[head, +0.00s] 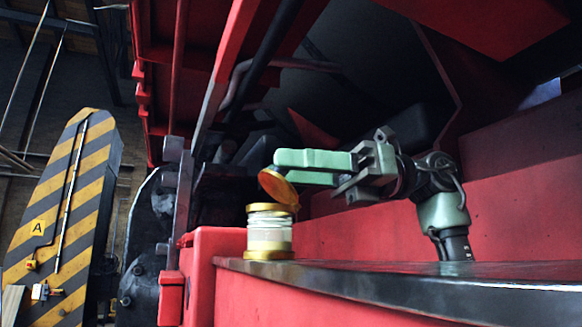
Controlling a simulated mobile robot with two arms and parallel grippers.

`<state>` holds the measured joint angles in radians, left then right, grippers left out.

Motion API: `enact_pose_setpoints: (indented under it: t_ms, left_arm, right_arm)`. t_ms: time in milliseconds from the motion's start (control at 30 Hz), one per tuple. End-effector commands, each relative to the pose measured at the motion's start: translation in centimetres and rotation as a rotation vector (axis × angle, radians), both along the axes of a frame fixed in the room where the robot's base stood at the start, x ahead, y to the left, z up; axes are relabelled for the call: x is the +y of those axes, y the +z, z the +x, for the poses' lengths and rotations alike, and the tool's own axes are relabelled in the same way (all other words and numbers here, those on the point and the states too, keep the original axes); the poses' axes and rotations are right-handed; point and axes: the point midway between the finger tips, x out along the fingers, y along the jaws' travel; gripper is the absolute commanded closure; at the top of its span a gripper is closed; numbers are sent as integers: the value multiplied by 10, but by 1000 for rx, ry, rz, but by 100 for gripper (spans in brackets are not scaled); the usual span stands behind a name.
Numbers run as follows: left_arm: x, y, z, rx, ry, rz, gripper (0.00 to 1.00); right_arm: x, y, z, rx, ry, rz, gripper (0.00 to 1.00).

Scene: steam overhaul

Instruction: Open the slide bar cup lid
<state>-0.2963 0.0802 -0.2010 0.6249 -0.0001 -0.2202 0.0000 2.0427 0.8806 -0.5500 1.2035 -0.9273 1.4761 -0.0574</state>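The slide bar cup (269,234) is a small upright jar with a pale, glassy body and brass-coloured rings at top and bottom. It stands near the left end of the dark ledge. Its round brass-orange lid (277,188) is tilted up steeply above the cup. The lid appears joined to the cup at the right side of the rim. My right gripper (288,165) reaches in from the right with pale green fingers just above and behind the lid. I cannot tell whether the fingers touch the lid or how far apart they are. My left gripper is not in view.
The dark metal ledge (430,283) runs right from the cup, below my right arm. Red frame walls (350,232) stand behind it, and red beams hang overhead. A yellow-and-black striped post (62,215) stands at the left.

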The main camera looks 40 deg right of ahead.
Motion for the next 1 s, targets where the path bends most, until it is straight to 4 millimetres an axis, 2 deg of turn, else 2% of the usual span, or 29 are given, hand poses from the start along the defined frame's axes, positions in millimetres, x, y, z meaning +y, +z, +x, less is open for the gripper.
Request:
enact_pose_setpoints:
  t_ms: [67, 200, 567, 767, 1000]
  left_arm:
    - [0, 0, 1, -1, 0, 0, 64]
    - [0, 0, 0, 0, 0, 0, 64]
    - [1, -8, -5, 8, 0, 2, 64]
    - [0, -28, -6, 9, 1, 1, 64]
    - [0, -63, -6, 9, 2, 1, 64]
  right_arm:
    - [0, 0, 0, 0, 0, 0, 62]
    - [0, 0, 0, 0, 0, 0, 100]
    - [-1, -3, -1, -8, 2, 27, 100]
    - [-6, -7, -2, -32, 3, 122, 100]
    - [-15, -13, -4, -75, 3, 307, 100]
